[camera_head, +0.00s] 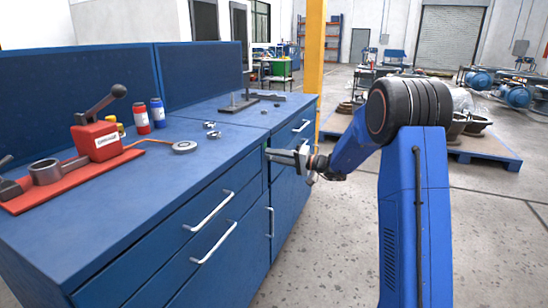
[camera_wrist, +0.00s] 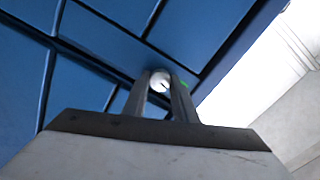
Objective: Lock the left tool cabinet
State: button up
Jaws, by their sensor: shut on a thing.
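The left tool cabinet (camera_head: 150,262) is blue, with drawers and long silver handles, in the left of the head view. My gripper (camera_head: 268,153) is at its upper right front, near where it meets the second cabinet (camera_head: 290,185). In the wrist view my gripper (camera_wrist: 160,82) has its two dark fingers shut on a round white lock (camera_wrist: 160,80) with a dark slot, set in the blue front. A small green mark (camera_wrist: 184,84) shows beside the right fingertip. In the head view the lock is hidden by my gripper.
A yellow post (camera_head: 314,60) rises behind. The floor (camera_head: 330,250) before the cabinets is clear.

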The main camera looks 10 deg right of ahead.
jog(key=shift+f+m, duration=0.2)
jog(key=shift+m, duration=7.2)
jog(key=o, duration=1)
jog(key=shift+d, duration=0.1)
jog(key=shift+o, duration=0.2)
jog(key=v, duration=1.7)
jog(key=shift+s, duration=0.15)
jog(key=shift+d, duration=0.15)
